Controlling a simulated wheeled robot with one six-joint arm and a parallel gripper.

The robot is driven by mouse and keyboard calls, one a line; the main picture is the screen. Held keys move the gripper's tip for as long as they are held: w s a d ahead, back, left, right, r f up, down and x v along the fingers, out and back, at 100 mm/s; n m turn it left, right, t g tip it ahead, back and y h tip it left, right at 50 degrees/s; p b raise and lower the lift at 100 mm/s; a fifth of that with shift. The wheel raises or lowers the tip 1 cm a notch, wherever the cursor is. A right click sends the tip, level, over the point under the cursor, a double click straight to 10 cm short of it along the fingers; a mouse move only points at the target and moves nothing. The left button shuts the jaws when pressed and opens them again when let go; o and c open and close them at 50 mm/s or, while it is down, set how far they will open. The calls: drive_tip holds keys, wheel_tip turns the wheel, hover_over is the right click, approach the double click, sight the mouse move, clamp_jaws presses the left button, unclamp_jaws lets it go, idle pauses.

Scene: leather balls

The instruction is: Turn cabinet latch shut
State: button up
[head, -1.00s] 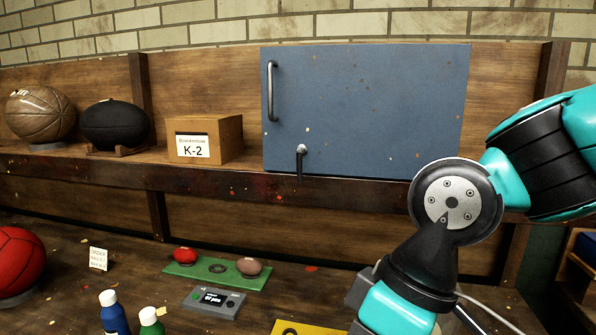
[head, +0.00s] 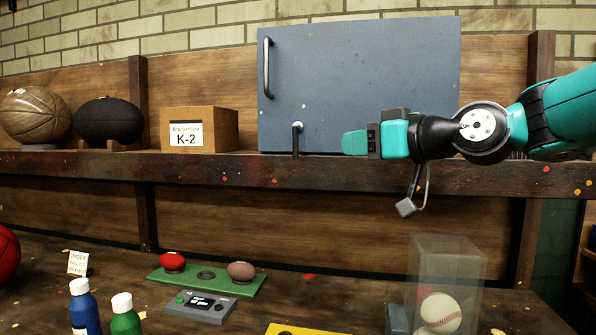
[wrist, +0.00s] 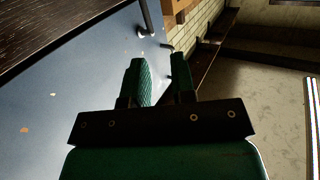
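The cabinet door (head: 360,70) is a flat blue panel with a dark bar handle (head: 267,68) at its left. The latch (head: 297,138) is a small dark lever on a pale pivot low on the door, and it hangs straight down. My gripper (head: 350,143) is at the door's lower part, right of the latch and apart from it, pointing left. In the wrist view its two green fingers (wrist: 158,65) stand apart with nothing between them. A dark bar that looks like the latch (wrist: 146,18) shows beyond the fingertips there. The head view does not show the finger gap.
A shelf (head: 330,172) runs under the cabinet. A K-2 box (head: 200,130) stands left of the door, with a black ball (head: 108,121) and a brown ball (head: 35,117) further left. A clear case with a baseball (head: 440,312) stands on the bench below.

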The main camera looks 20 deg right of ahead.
sight(297, 135)
drive_tip(key=shift+t, duration=0.8)
drive_tip(key=p+x, duration=0.1)
drive_tip(key=x, duration=0.4)
drive_tip(key=d+r+p+x, duration=0.1)
drive_tip(key=p+x, duration=0.1)
drive_tip(key=x, duration=0.3)
drive_tip(key=w+d+p+x, duration=0.1)
drive_tip(key=p+x, duration=0.1)
drive_tip(key=x, duration=0.3)
drive_tip(key=shift+w+a+r, duration=0.2)
drive_tip(key=shift+w, duration=0.1)
drive_tip(key=shift+w+a+f+p, duration=0.1)
drive_tip(key=shift+w+a+p, duration=0.15)
drive_tip(key=shift+w, duration=0.3)
clamp_jaws()
